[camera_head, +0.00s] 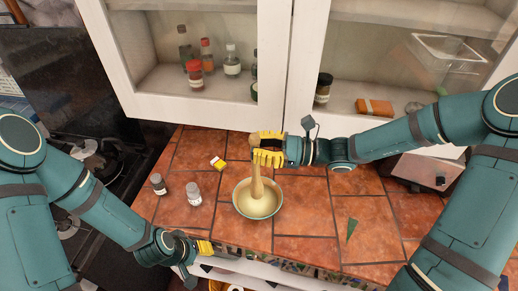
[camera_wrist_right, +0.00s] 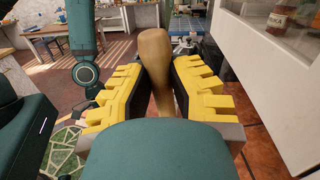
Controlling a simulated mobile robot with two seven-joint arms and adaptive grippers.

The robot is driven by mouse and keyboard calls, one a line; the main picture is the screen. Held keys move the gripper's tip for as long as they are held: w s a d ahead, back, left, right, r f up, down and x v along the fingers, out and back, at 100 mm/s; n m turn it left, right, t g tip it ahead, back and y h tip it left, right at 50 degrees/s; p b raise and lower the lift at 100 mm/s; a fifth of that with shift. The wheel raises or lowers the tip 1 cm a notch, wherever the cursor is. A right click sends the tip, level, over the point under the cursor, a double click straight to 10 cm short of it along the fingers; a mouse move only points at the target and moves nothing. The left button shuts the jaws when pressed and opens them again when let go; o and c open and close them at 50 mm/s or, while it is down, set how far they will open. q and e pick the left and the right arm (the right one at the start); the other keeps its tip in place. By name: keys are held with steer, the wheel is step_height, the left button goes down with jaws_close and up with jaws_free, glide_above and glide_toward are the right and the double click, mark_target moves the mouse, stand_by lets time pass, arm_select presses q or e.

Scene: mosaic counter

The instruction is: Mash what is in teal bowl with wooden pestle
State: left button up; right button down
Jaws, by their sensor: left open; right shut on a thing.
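The teal bowl (camera_head: 257,217) stands on the tiled counter in the head view, with pale yellowish contents (camera_head: 270,203). The wooden pestle (camera_head: 257,186) stands nearly upright with its lower end in the bowl. Whether it touches the bottom cannot be told. My right gripper (camera_head: 268,149) is shut on the upper part of the pestle, above the bowl's far side. The wrist view shows the pestle (camera_wrist_right: 157,65) between the yellow fingers of my right gripper (camera_wrist_right: 158,78); the bowl is hidden there. My left gripper (camera_head: 205,248) is open and empty near the counter's front edge, left of the bowl.
A white-lidded jar (camera_head: 194,193), a dark jar (camera_head: 158,184) and a small yellow item (camera_head: 217,163) stand or lie left of the bowl. A green triangular piece (camera_head: 352,229) lies to the right. Cabinets with bottles (camera_head: 232,63) border the back. A stove (camera_head: 95,165) is at left.

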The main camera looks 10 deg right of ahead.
steer(key=shift+r, duration=2.25)
steer(key=shift+f, duration=0.1)
